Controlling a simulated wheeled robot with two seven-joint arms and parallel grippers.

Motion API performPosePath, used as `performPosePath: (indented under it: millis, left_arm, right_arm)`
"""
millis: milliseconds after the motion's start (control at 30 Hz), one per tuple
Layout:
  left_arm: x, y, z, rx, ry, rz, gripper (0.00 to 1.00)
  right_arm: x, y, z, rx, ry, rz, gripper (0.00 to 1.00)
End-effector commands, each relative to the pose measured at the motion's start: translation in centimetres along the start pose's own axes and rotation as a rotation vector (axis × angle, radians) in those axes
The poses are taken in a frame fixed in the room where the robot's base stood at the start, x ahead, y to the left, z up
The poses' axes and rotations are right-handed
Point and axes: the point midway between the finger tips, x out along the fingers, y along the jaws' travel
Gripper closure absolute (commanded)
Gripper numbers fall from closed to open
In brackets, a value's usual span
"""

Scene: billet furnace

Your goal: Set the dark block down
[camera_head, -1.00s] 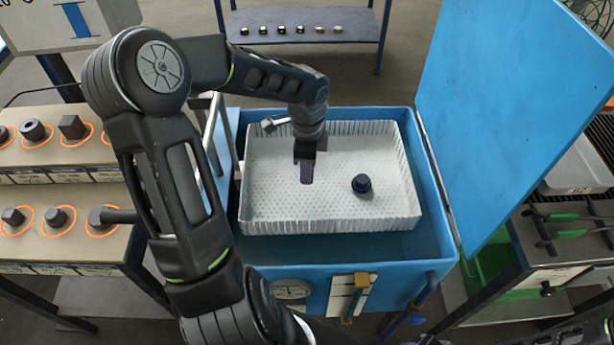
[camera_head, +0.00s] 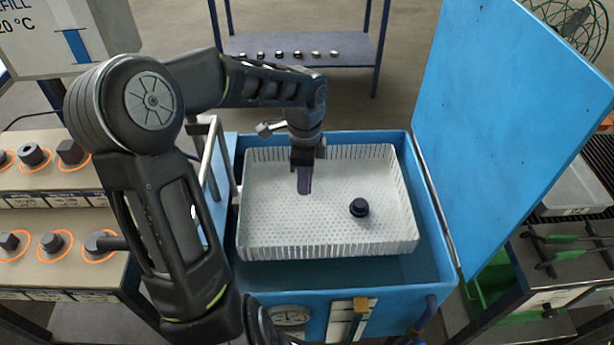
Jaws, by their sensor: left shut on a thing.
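My left gripper (camera_head: 305,165) reaches over the white perforated basket (camera_head: 330,251) and points down. It is shut on the dark block (camera_head: 304,183), whose lower part shows below the fingers. The block is over the left-middle part of the basket; I cannot tell whether its lower end touches the basket floor. A dark round stepped piece (camera_head: 359,207) stands on the basket floor, to the right of the block and apart from it. My right gripper is not in view.
The basket sits in a blue tank (camera_head: 440,262) with its blue lid (camera_head: 510,120) raised at the right. Left, a bench (camera_head: 45,180) holds several dark pieces in orange rings. At right are green-handled tongs (camera_head: 570,237). The basket's right side has free floor.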

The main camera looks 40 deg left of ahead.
Motion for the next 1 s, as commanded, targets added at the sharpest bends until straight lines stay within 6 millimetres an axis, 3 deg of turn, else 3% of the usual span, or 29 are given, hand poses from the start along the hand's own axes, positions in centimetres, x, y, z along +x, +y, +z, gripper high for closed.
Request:
performPosePath:
  millis: [267, 467, 800, 1000]
  left_arm:
    - [-0.1, -0.4, -2.1, -0.096, 0.012, 0.0, 1.0]
    - [-0.3, -0.9, -6.7, -0.333, 0.027, 0.009, 1.0]
    - [-0.5, -0.2, -16.2, -0.829, 0.012, 0.011, 1.0]
    - [-0.5, 0.3, -18.8, -0.981, 0.003, 0.0, 1.0]
  right_arm:
    - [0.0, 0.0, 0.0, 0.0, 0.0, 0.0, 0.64]
    - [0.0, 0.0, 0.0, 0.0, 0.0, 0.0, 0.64]
    - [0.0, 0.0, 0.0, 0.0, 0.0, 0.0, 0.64]
    - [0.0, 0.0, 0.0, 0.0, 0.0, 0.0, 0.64]
